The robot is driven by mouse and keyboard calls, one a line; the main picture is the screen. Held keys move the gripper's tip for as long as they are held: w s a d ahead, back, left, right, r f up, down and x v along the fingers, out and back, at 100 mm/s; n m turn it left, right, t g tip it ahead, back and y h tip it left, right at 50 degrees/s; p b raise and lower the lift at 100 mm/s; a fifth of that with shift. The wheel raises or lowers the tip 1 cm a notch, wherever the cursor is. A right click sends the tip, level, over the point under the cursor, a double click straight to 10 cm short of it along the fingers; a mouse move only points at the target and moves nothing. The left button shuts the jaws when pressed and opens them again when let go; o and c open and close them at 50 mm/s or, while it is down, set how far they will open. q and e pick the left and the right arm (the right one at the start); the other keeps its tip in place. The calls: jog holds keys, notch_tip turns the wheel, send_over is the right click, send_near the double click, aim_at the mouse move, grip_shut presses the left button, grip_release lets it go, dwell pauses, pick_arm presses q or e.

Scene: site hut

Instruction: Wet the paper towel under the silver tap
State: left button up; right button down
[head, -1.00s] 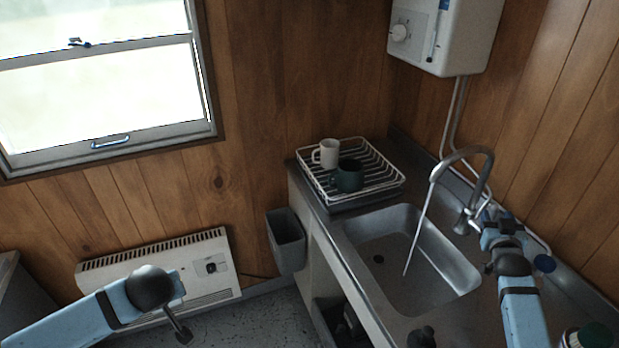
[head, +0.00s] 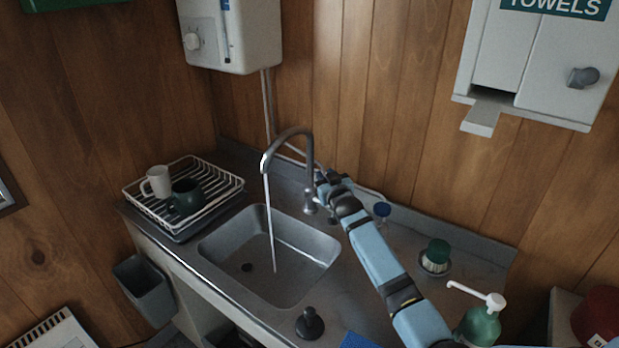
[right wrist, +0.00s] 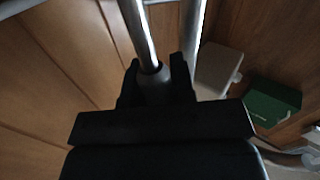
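The silver tap (head: 292,135) arches over the sink (head: 318,262), and a thin stream of water (head: 269,220) falls from its spout into the basin. My right gripper (head: 322,180) is beside the tap's base, on its right. In the right wrist view, its dark fingers (right wrist: 156,85) close around a grey knob at the end of a silver rod, which looks like the tap's lever (right wrist: 140,35). A towel dispenser (head: 505,60) hangs on the wall at upper right. No paper towel is distinguishable. My left gripper is out of view.
A dish rack (head: 215,203) with a white mug (head: 157,182) and a dark green mug (head: 187,196) stands left of the sink. A black plunger-like object (head: 309,322), a brush (head: 435,256) and a soap pump (head: 479,322) are on the counter. A grey bin (head: 147,290) hangs at left.

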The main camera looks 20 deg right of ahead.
pick_arm(q)
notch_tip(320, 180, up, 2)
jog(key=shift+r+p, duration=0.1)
jog(key=shift+p, duration=1)
pick_arm(e)
jog(key=shift+w+d+r+m+g, duration=0.2)
jog(key=shift+d+r+m+g, duration=0.1)
jog(key=shift+d+m, duration=0.15)
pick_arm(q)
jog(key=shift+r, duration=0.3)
pick_arm(e)
jog(key=shift+w+d+f, duration=0.15)
jog(key=shift+d+f, duration=0.05)
jog(key=shift+f, duration=0.05)
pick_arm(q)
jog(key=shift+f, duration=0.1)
pick_arm(e)
jog(key=c, duration=1)
grip_release()
jog(key=shift+f, duration=0.1)
jog(key=shift+o, duration=0.2)
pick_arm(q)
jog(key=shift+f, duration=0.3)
pick_arm(e)
jog(key=s+a+r, duration=0.1)
jog(key=s, duration=1.1)
